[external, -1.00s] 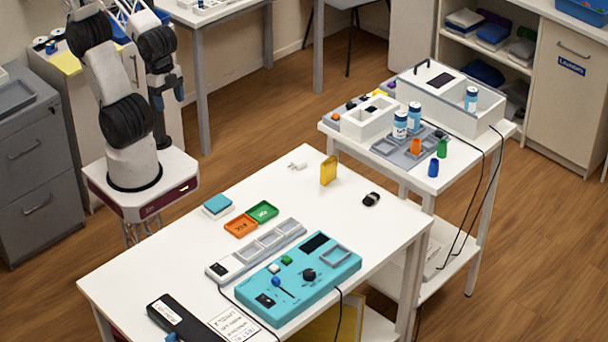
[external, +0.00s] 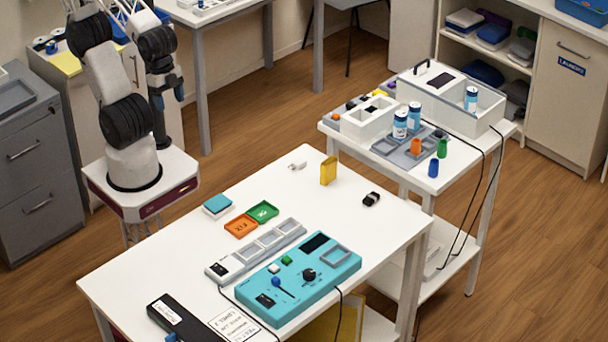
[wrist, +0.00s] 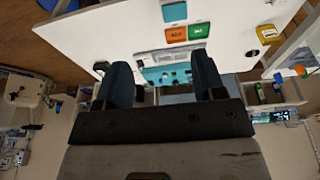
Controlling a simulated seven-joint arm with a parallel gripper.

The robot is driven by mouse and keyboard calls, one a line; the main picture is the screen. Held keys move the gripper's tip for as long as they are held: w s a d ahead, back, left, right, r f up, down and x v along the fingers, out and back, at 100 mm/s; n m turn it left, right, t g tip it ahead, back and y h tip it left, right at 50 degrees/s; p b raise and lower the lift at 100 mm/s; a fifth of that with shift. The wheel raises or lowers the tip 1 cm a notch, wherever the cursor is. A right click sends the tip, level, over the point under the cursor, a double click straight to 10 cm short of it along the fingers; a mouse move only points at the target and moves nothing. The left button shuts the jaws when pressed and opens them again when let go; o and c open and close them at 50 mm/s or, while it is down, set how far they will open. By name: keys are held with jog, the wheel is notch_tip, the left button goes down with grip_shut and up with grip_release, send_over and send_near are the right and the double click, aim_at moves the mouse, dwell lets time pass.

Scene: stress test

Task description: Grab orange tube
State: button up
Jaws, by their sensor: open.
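The orange tube (external: 416,146) stands upright on the side table at the right, by a grey tray (external: 388,148) and in front of a white bottle. A green tube (external: 442,148) and a blue tube (external: 433,168) stand close to its right. My gripper (external: 167,112) hangs at the upper left, far from the tube, beyond the front table. In the wrist view my gripper (wrist: 161,70) has its two dark fingers spread with nothing between them. A small orange spot (wrist: 300,70) shows at the right there; I cannot tell if it is the tube.
The white front table (external: 180,250) holds a teal console (external: 335,285), orange and green trays (external: 240,226), a yellow block (external: 328,171) and a black item (external: 371,199). White bottles (external: 400,125) and a white box (external: 450,100) stand behind the tube. A cable hangs off the side table.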

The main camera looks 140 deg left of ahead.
dwell(0.7)
jog(key=w+a+m+g+y, duration=0.2)
jog(key=w+a+m+y, duration=0.6)
jog(key=w+a, duration=1.7)
jog(key=m+y, duration=0.6)
jog(key=m, duration=0.4)
send_near(418, 141)
jog(key=shift+w+a+f+g, duration=0.1)
jog(key=shift+a+g, duration=0.05)
jog(key=shift+a, duration=0.4)
jog(key=shift+w+a+f+g, duration=0.1)
jog(key=shift+a+g, duration=0.05)
jog(key=shift+a, duration=0.4)
jog(key=shift+a+f, duration=0.15)
jog(key=shift+a, duration=0.15)
jog(key=shift+x, duration=1.15)
